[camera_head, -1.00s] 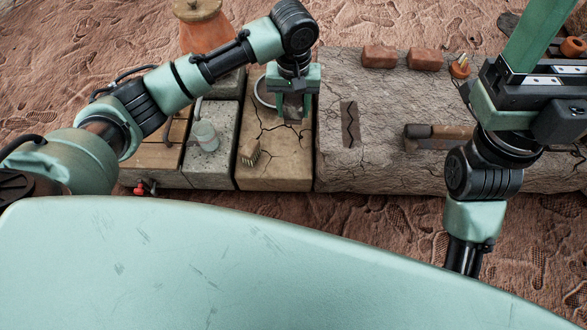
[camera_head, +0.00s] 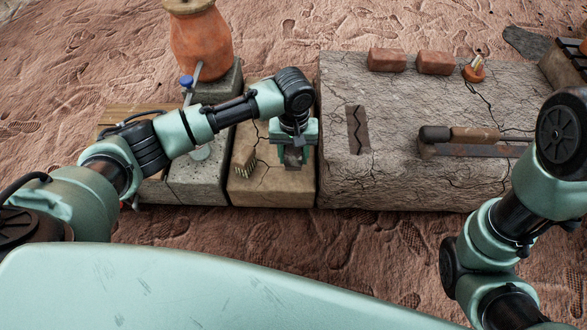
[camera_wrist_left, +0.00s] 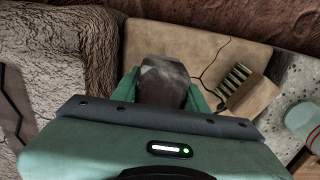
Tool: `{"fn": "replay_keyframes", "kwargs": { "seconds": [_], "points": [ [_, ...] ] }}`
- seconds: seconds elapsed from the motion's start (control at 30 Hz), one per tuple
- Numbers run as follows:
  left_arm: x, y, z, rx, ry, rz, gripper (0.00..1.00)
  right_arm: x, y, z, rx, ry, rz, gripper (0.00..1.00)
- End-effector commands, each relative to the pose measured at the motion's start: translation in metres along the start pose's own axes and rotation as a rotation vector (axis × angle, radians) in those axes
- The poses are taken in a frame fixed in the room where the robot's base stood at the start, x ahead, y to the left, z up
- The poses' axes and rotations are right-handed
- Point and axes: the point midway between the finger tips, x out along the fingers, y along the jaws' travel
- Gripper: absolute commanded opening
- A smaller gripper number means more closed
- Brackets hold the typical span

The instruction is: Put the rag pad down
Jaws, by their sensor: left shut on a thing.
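The rag pad (camera_wrist_left: 163,84) is a dark grey-brown piece with a pale patch, held between the green fingers of my left gripper (camera_wrist_left: 162,92) in the left wrist view. In the head view the pad (camera_head: 293,157) shows small between the fingers of my left gripper (camera_head: 294,152). The gripper points down over the right part of the cracked tan block (camera_head: 268,186). I cannot tell whether the pad touches the block. My right arm shows at the right, but its gripper is out of view.
A brush (camera_head: 245,163) lies on the tan block, left of the gripper; its bristles show in the wrist view (camera_wrist_left: 234,78). A large grey cracked slab (camera_head: 385,185) adjoins on the right, with bricks (camera_head: 387,60) and a long tool (camera_head: 470,150). A clay pot (camera_head: 200,45) stands behind left.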

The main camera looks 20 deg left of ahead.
Motion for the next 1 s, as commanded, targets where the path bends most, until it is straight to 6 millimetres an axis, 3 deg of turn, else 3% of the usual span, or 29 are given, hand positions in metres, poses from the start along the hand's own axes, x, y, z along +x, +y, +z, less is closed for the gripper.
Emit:
{"fn": "replay_keyframes", "kwargs": {
  "seconds": [0.17,0.33,0.73,0.77,0.8,1.0],
  "points": [
    [0.016,0.000,0.000,-0.001,0.001,0.000,0.11,-0.001,-0.003,-0.010,-0.003,0.024,-0.008,0.65],
    [0.041,0.000,0.000,-0.001,0.000,0.000,0.11,-0.020,-0.007,-0.015,-0.003,0.019,-0.007,0.65],
    [0.041,0.000,0.000,0.000,0.000,0.000,0.11,-0.014,-0.006,-0.013,-0.003,0.019,-0.008,0.65],
    [0.042,0.000,0.000,0.000,0.001,0.000,0.52,-0.015,-0.006,-0.013,-0.003,0.019,-0.008,0.65],
    [0.042,0.000,0.000,0.000,0.001,0.000,0.63,-0.015,-0.006,-0.013,-0.003,0.019,-0.008,0.65],
    [0.042,0.000,0.000,0.000,0.001,0.000,0.65,-0.015,-0.006,-0.013,-0.002,0.020,-0.008,0.65]
  ]
}}
